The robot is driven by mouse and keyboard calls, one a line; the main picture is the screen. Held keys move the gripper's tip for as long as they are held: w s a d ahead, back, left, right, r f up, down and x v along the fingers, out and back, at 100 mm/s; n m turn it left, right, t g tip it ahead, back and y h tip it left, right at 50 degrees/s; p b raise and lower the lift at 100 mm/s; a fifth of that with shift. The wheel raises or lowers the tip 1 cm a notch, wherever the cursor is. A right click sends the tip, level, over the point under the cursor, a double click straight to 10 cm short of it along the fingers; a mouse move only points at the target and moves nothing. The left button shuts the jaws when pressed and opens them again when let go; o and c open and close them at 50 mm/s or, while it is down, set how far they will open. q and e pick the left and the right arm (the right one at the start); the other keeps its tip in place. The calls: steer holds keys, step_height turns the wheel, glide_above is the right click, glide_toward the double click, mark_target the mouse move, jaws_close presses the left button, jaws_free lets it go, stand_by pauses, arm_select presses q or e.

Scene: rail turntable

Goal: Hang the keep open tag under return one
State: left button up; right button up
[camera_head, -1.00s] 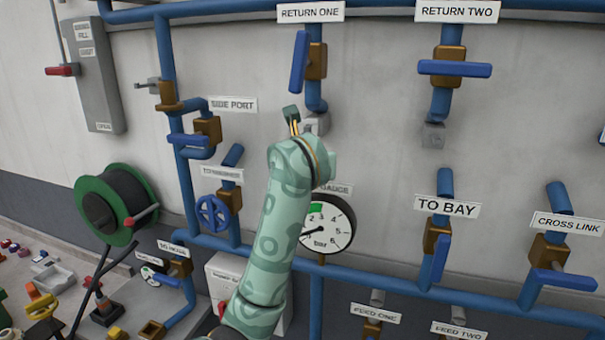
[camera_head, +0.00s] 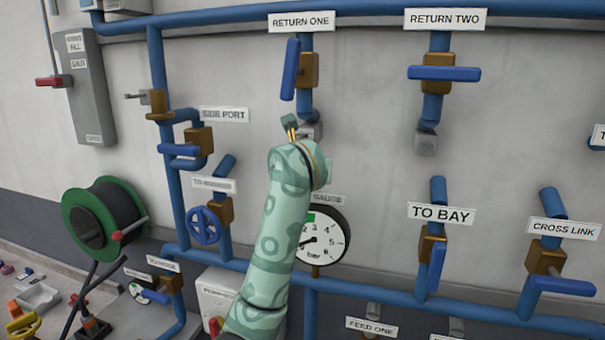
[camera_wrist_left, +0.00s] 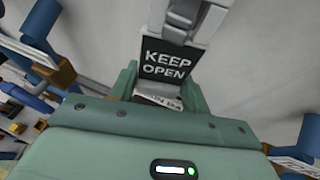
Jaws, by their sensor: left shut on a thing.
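The keep open tag (camera_wrist_left: 166,66) is a black plate with white lettering, seen in the left wrist view between my left gripper's fingers. My left gripper (camera_head: 290,126) is shut on it, with its tip just left of the grey block (camera_head: 310,132) under return one. The return one label (camera_head: 301,22) is above a brown valve (camera_head: 308,70) with an upright blue handle (camera_head: 290,69). In the wrist view a light grey fitting (camera_wrist_left: 190,20) is right above the tag; I cannot tell whether they touch. My wrist hides the tag in the head view. My right gripper is not in view.
The return two valve (camera_head: 437,73) with its level handle is to the right. The round gauge (camera_head: 322,236) is below, beside my forearm. The side port valve (camera_head: 196,141) is to the left. Bare wall lies between the return one and return two pipes.

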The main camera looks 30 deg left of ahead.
arm_select(q)
steer(key=o, duration=1)
